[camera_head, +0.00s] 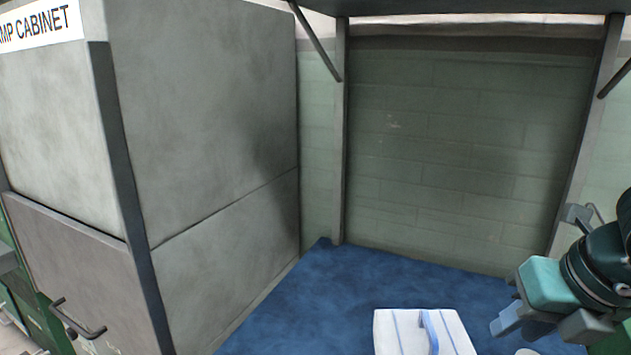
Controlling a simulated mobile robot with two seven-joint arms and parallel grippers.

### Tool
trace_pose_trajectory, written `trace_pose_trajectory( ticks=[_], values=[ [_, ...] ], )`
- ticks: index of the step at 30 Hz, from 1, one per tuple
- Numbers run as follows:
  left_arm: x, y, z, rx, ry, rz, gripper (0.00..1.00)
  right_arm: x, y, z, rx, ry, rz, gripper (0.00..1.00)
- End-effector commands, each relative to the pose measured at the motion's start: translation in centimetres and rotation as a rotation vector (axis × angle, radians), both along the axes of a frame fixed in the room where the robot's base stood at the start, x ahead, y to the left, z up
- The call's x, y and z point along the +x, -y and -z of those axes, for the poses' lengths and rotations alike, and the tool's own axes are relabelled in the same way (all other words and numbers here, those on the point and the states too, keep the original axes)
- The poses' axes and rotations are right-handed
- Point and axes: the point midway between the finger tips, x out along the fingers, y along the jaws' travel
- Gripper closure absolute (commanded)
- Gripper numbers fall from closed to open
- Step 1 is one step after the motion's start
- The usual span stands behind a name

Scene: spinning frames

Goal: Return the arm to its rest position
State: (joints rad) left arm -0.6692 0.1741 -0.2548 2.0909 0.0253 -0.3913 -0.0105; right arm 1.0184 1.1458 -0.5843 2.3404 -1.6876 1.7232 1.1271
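My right arm comes in from the right edge, dark with a teal section near its end. My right gripper (508,318) shows at lower right, above the blue surface and to the right of a white block. Part of it blends with the arm, and I cannot tell whether its fingers are apart. I see nothing held in it. My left gripper is not in view.
A blue surface (340,300) spans the lower middle. A white block with blue stripes and a blue handle (395,335) sits on it. A tall grey cabinet (210,120) with a handle stands left. A dark shelf (450,8) on posts hangs above, before a green brick wall.

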Motion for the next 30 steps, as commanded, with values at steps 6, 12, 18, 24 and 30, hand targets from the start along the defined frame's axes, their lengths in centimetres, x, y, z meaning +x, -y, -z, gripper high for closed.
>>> trace_pose_trajectory(
  ticks=[6, 12, 18, 24, 30],
  values=[
    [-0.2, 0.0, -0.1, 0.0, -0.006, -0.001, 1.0, -2.1, -7.6, 2.8, 0.308, -0.151, -0.251, 0.7],
    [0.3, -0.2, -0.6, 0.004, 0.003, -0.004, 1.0, -5.1, -15.3, 2.5, 0.786, -0.289, -0.428, 0.7],
    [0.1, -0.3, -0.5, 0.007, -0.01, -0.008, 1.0, -4.6, -19.8, -1.1, 1.511, -0.369, -0.312, 0.7],
    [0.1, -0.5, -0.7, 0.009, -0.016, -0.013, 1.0, 1.7, -16.7, 2.1, 2.084, -0.336, 0.328, 0.7],
    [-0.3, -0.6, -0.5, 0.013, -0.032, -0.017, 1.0, 3.1, -11.9, 16.0, 2.163, -0.318, 1.223, 0.7]
  ],
)
